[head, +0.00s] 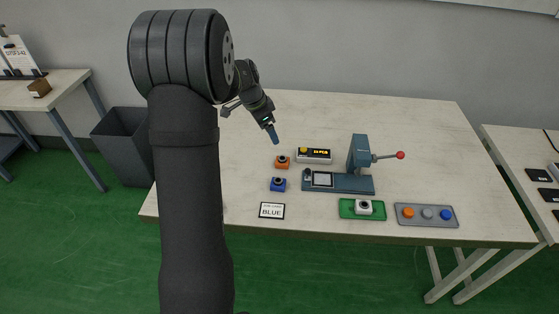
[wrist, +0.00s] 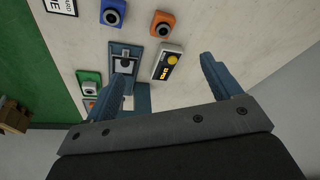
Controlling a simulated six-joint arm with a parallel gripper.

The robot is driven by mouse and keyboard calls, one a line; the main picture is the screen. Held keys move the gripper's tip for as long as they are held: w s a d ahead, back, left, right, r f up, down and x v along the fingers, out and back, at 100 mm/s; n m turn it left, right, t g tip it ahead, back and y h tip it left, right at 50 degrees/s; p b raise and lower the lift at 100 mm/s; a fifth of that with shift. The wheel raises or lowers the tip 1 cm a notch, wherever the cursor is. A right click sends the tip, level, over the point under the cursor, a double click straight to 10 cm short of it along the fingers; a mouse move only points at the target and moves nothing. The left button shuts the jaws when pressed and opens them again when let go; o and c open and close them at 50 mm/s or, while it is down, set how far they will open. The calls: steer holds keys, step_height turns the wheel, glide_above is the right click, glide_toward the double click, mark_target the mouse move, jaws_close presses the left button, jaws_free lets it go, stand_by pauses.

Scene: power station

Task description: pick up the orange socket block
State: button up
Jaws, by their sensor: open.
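The orange socket block (head: 282,163) is a small cube with a dark round socket on top, sitting on the pale table toward its middle left. It also shows near the top of the wrist view (wrist: 158,30). My gripper (head: 273,136) is in the air above the table, up and a little left of the orange block in the head view. In the wrist view my gripper (wrist: 163,70) has its two blue fingers wide apart with nothing between them, and the orange block lies beyond the fingertips.
A blue socket block (head: 278,185) stands close in front of the orange one. A display box (head: 315,160) is just to its right. A blue press (head: 352,184) with a red-knobbed lever, a green tray (head: 347,212) with a white block, and a grey button panel (head: 427,222) stand further right.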

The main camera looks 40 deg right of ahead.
steer(key=a+n, duration=0.2)
glide_toward(282, 158)
step_height(282, 158, down, 3)
steer(key=shift+h, duration=0.5)
steer(key=shift+x, duration=2.95)
steer(key=shift+s+d, duration=0.1)
steer(key=shift+d, duration=0.05)
steer(key=shift+c, duration=0.2)
steer(key=shift+r, duration=0.1)
steer(key=c, duration=1)
